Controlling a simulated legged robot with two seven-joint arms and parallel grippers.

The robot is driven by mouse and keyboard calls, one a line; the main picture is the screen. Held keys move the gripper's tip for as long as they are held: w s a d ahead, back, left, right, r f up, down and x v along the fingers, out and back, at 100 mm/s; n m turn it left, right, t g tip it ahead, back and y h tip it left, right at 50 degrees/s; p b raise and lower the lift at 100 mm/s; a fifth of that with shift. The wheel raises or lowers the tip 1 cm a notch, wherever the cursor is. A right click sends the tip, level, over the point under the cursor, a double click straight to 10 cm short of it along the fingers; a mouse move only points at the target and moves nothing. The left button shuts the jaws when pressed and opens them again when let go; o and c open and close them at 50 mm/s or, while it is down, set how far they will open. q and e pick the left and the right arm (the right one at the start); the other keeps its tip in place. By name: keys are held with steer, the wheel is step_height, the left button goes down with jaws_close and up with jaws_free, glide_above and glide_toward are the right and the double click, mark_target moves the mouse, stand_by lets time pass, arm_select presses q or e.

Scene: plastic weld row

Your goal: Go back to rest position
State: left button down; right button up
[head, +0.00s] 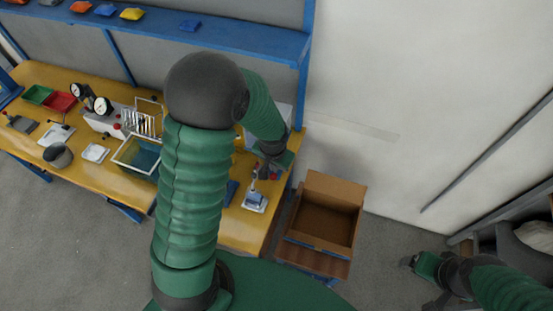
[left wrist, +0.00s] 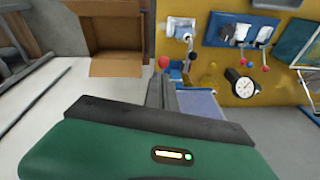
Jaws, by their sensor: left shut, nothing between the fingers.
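My left arm rises through the middle of the head view and bends down to the left gripper (head: 270,163), over the right end of the yellow workbench (head: 100,176). In the left wrist view its two dark fingers (left wrist: 161,92) are together with nothing between them. The bench edge and a red-knobbed device lie beyond the fingertips. My right gripper (head: 415,280) is at the lower right of the head view, over the grey floor, apart from the box. It is small there and its finger opening is unclear.
An open cardboard box (head: 325,212) stands right of the bench. A small clamp device (head: 255,201) sits on the bench's right end. Dial gauges (head: 103,106), coloured bins (head: 60,102) and a framed tray (head: 138,155) stand farther left. A blue shelf (head: 230,38) runs above. Floor is clear in front.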

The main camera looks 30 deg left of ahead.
arm_select(q)
steer(key=s+d+f+h+b, duration=0.1)
steer(key=s+d+f+b, duration=0.6)
steer(key=b, duration=1)
step_height(320, 180, down, 3)
steer(key=s, duration=0.2)
steer(key=shift+s+m+b, duration=0.3)
steer(key=shift+b, duration=0.05)
steer(key=shift+d+r, duration=0.1)
steer(key=shift+d, duration=0.25)
